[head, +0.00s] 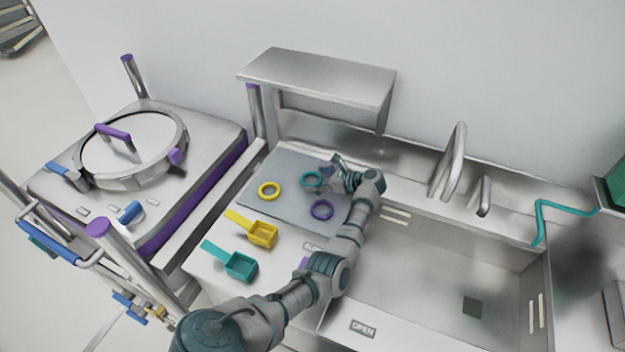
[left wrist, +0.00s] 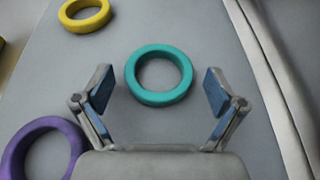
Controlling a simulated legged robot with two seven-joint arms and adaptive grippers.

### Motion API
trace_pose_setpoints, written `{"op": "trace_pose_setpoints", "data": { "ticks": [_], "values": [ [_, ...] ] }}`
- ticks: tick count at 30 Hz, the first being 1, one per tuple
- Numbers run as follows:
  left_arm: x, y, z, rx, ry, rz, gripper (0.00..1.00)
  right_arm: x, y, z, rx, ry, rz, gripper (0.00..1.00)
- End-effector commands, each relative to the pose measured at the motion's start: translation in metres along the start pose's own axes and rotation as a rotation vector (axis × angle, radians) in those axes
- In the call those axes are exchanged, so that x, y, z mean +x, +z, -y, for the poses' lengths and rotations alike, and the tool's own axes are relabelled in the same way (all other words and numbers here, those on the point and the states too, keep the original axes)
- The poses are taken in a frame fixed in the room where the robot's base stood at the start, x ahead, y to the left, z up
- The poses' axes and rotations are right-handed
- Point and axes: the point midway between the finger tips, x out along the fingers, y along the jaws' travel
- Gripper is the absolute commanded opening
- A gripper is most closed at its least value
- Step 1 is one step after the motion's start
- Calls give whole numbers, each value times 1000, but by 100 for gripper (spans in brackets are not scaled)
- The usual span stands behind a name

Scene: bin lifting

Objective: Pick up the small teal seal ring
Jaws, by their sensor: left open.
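The teal seal ring (head: 304,179) lies flat on a grey mat (head: 285,205), partly hidden by my gripper in the head view. In the left wrist view the whole teal ring (left wrist: 131,75) shows just ahead of and between the spread fingers. My left gripper (left wrist: 160,98) is open and empty, with its blue-padded fingertips on either side of the ring's near part; it shows in the head view (head: 328,174) beside the ring. I cannot tell the height of the fingers above the mat. My right gripper is not in view.
A yellow ring (head: 261,190) and a purple ring (head: 313,211) lie on the same mat. A yellow scoop (head: 263,234) and a teal scoop (head: 241,266) lie in front. A sink (head: 430,290) is to the right, a shelf (head: 318,75) above behind.

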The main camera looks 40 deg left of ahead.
Motion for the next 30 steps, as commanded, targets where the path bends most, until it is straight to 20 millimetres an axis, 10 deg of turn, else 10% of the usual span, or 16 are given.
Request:
{"op": "trace_pose_setpoints", "data": {
  "ticks": [6,13,30],
  "values": [
    [-1,0,0,0,-1,2,95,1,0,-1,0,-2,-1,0],
    [-4,0,-1,0,-1,4,41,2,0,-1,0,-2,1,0],
    [-1,10,0,-1,-1,1,41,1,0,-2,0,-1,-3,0]
  ]
}}
